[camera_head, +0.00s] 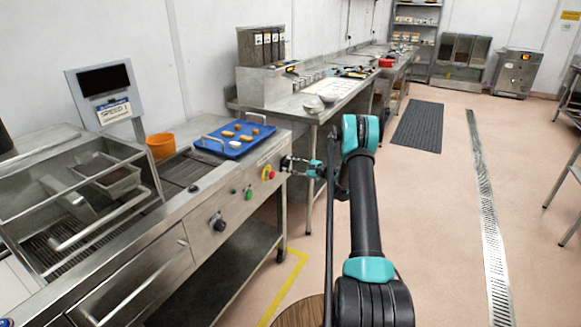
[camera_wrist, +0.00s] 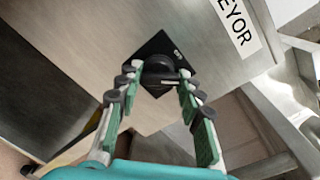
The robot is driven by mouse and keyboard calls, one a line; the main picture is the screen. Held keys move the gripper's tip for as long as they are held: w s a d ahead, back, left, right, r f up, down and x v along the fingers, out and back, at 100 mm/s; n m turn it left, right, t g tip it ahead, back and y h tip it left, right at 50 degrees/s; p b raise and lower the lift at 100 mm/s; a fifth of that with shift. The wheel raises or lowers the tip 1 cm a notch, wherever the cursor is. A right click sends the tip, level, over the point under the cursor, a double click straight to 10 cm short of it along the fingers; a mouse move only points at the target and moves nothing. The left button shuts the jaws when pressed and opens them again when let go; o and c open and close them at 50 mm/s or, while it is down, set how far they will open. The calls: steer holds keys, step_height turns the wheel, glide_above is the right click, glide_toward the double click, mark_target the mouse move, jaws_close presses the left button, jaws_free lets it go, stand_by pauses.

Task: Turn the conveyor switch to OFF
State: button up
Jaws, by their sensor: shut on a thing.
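The conveyor switch is a round black knob (camera_wrist: 158,64) with a pale pointer line, on a black diamond-set plate (camera_wrist: 153,47) on the steel panel. A partly visible white label reading "VEYOR" (camera_wrist: 236,26) is beside it in the wrist view. My gripper (camera_wrist: 159,79) is shut on the knob, with one green-padded finger at each side. In the head view my gripper (camera_head: 292,163) is at the right end of the machine's front panel. The knob is hidden there, and the marking on the plate is too small to read.
A red button on yellow (camera_head: 268,173), a green button (camera_head: 248,192) and another black knob (camera_head: 218,223) are left of my gripper on the panel. A blue tray (camera_head: 207,145) with several food pieces lies above. The floor to the right is open.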

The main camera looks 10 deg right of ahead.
steer(key=shift+o, duration=0.3)
steer(key=n, duration=0.4)
steer(key=shift+s+a+f+h, duration=0.15)
steer(key=shift+s+a+h, duration=0.05)
steer(key=shift+s+h, duration=0.1)
steer(key=shift+n, duration=1.8)
steer(key=shift+c, duration=0.2)
steer(key=o, duration=1)
steer(key=shift+w, duration=0.1)
steer(key=shift+d, duration=0.2)
steer(key=v, duration=1.1)
steer(key=shift+s+d, duration=0.25)
steer(key=shift+s, duration=0.1)
